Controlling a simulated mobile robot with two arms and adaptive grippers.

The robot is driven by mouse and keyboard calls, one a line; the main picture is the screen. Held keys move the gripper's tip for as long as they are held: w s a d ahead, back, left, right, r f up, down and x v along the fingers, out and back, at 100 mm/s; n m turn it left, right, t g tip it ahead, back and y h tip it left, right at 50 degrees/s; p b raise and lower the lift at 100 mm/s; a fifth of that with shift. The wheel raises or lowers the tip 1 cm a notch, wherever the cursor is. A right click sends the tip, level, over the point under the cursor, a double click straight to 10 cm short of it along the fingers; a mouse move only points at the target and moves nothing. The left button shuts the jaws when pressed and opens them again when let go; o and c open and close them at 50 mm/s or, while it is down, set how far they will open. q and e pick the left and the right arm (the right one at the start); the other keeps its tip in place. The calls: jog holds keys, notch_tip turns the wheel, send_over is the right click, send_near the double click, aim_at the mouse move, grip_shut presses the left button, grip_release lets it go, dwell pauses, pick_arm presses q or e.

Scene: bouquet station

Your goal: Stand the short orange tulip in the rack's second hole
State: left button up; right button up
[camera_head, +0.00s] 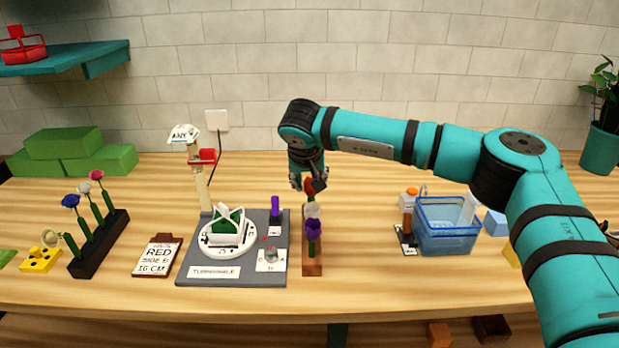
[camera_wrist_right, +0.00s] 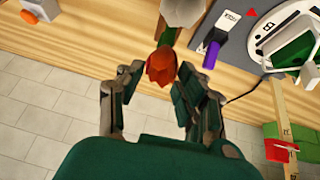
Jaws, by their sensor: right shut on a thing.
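The orange tulip (camera_wrist_right: 162,68) shows its red-orange head between the fingers of my right gripper (camera_wrist_right: 155,92) in the wrist view. In the head view the tulip head (camera_head: 315,187) is at the fingertips of my right gripper (camera_head: 309,184). My right gripper points down and is shut on the tulip. The narrow brown wooden rack (camera_head: 312,269) is below and in front of it, with a purple tulip (camera_head: 313,229) and a white one (camera_head: 313,209) in line. Flower heads hide the holes, and I cannot tell whether the orange tulip's stem is in one. My left gripper is out of view.
A grey turntable station (camera_head: 231,272) stands just left of the rack. A dark rack of flowers (camera_head: 99,243) and a card reading RED (camera_head: 157,256) are at left.

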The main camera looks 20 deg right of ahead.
jog(key=shift+f+b, duration=0.8)
jog(key=shift+f, duration=0.5)
dwell(2.3)
dwell(0.7)
jog(key=o, duration=0.8)
jog(key=shift+p+v, duration=1.4)
jog(key=shift+v, duration=1.85)
